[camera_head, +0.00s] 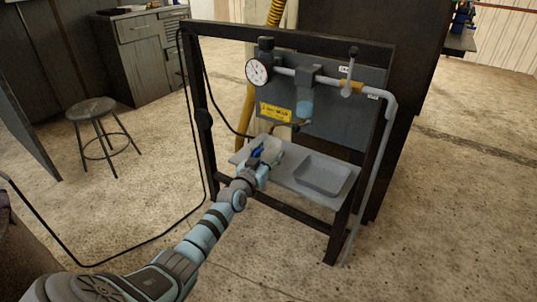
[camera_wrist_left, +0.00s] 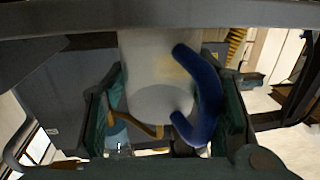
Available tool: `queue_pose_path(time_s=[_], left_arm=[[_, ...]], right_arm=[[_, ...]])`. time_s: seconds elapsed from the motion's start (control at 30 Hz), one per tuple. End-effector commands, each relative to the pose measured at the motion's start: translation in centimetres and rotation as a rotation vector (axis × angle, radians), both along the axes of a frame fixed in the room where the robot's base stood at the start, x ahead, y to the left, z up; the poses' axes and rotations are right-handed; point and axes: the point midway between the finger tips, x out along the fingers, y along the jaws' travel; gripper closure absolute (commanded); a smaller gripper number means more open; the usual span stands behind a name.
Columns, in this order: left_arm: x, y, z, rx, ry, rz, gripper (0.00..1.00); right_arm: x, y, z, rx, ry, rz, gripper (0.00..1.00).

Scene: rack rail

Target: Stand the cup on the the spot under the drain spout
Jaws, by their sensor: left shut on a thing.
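A pale cup (camera_head: 273,151) with a blue handle (camera_head: 257,152) is held over the left part of the grey shelf (camera_head: 291,179). My left gripper (camera_head: 264,160) is shut on the cup. In the left wrist view the whitish cup (camera_wrist_left: 150,65) sits between the two dark green fingers, its blue handle (camera_wrist_left: 207,95) towards the right finger. The drain spout (camera_head: 303,125) is a small brass tube below the blue filter bowl (camera_head: 305,108), above and to the right of the cup. Whether the cup's base touches the shelf is unclear, and the spot is not distinguishable. My right gripper is out of view.
A grey tray (camera_head: 323,188) occupies the shelf's right part. The black rack frame (camera_head: 205,150) stands left of the shelf. A pressure gauge (camera_head: 257,72) and pipe (camera_head: 384,140) are on the rack. A stool (camera_head: 91,110) stands at the far left.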

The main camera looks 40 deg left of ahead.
Motion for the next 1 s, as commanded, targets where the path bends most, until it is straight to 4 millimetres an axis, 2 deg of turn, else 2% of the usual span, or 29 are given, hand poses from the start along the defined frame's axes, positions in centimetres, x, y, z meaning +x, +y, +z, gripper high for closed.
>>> queue_pose_path(time_s=[0.4, 0.43, 0.57, 0.87, 1.0], left_arm=[[0.0, 0.0, -0.9, 0.000, 0.000, 0.000, 0.77], [0.0, 0.0, -0.9, 0.000, 0.000, 0.000, 0.47], [0.0, 0.0, -0.8, 0.000, 0.000, 0.000, 0.26], [0.0, 0.0, -0.8, 0.000, 0.000, 0.000, 0.25], [0.0, 0.0, 0.4, -0.001, 0.000, 0.000, 0.25]], right_arm=[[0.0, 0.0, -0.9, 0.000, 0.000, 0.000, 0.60], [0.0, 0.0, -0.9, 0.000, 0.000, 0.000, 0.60], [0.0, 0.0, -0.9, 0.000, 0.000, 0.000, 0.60], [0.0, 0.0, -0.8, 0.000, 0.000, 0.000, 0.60], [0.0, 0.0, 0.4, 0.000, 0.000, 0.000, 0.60]])
